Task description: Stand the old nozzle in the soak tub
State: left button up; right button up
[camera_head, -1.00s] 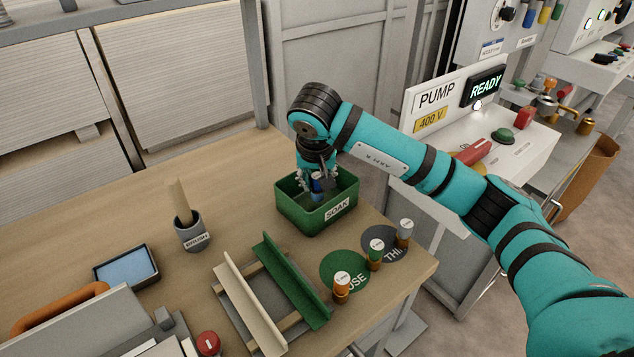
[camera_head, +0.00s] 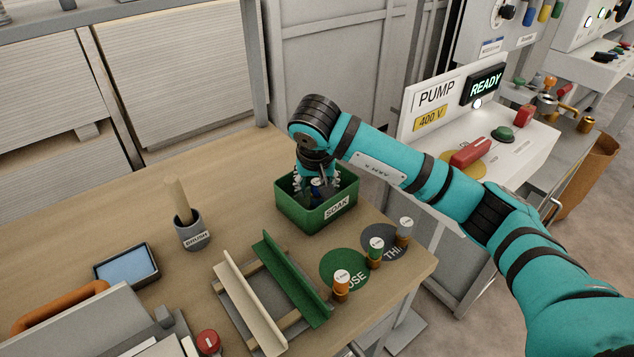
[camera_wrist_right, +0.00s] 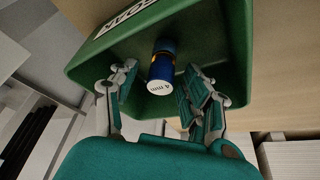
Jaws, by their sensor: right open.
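The green soak tub (camera_head: 300,215), labelled SOAK, stands near the far edge of the bench; its wall also fills the top of the right wrist view (camera_wrist_right: 222,50). The old nozzle (camera_wrist_right: 160,72), blue with a white end marked "4 mm", is inside the tub, white end towards the wrist camera. It looks upright on the tub floor. My right gripper (camera_wrist_right: 160,88) is open inside the tub, its fingers on both sides of the nozzle with gaps. In the head view the gripper (camera_head: 317,183) partly hides the nozzle. My left gripper is not in view.
A green and cream rack (camera_head: 287,275) lies in front. A brush cup (camera_head: 190,237) and a blue pad tray (camera_head: 127,268) are left. The pump panel (camera_head: 440,100) is behind right.

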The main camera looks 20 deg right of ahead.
jog(key=v, duration=1.2)
jog(key=shift+r+b, duration=0.2)
jog(key=shift+b, duration=0.1)
jog(key=shift+w, duration=0.1)
